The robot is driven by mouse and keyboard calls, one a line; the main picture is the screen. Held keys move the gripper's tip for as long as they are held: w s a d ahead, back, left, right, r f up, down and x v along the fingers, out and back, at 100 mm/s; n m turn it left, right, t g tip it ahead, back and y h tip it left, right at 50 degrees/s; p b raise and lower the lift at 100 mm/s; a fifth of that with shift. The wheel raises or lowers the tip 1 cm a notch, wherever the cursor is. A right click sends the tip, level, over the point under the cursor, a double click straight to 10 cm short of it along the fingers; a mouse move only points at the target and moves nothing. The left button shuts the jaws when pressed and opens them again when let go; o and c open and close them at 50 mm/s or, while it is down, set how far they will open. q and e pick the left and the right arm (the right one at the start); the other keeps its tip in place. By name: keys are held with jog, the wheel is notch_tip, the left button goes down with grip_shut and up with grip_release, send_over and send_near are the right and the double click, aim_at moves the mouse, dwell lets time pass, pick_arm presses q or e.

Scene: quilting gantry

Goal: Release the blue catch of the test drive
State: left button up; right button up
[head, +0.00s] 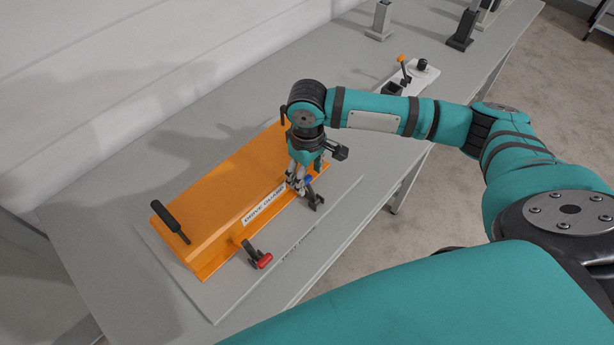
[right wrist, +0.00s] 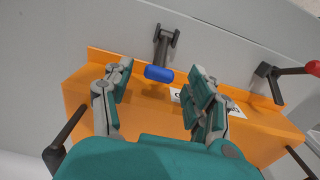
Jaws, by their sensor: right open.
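The test drive is covered by a long orange guard (head: 215,195) labelled "DRIVE GUARD", on a grey base plate (head: 215,305). The blue catch (head: 309,180) is at the guard's right front edge, partly hidden by my gripper in the head view. In the right wrist view the blue catch (right wrist: 159,73) has a blue grip on a dark lever and bracket. My right gripper (head: 299,180) is open above the guard's edge. In the wrist view its fingers (right wrist: 161,70) stand apart on either side of the blue grip, with gaps visible. My left gripper is not in view.
A red catch (head: 263,260) sits at the guard's near left front. Black handles (head: 170,220) rise from the guard's ends. A white fixture with an orange-knobbed lever (head: 403,68) and dark posts (head: 462,30) stand farther along the grey table (head: 105,220). A wall runs behind.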

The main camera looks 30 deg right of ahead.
notch_tip(320, 180, down, 2)
jog(key=shift+f, duration=0.35)
jog(key=c, duration=1)
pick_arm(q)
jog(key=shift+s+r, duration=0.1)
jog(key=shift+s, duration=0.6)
pick_arm(e)
grip_shut()
jog(key=shift+w, duration=0.1)
